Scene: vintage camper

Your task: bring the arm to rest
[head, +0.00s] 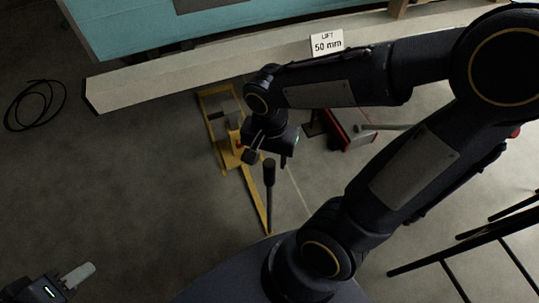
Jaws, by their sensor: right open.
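My right arm comes in from the right and bends across the view. Its gripper (266,160) is open and hangs over the yellow floor jack (249,158), near the black grip of an upright lever (269,173). I see nothing between its fingers, and whether it touches the grip cannot be told from this angle. My left gripper (75,278) shows only in part at the bottom left corner, with one pale finger visible, over bare floor. Its jaw opening cannot be made out.
A red box (345,127) lies behind my right arm. A black cable (33,105) is coiled left. Dark rails (444,263) stand lower right.

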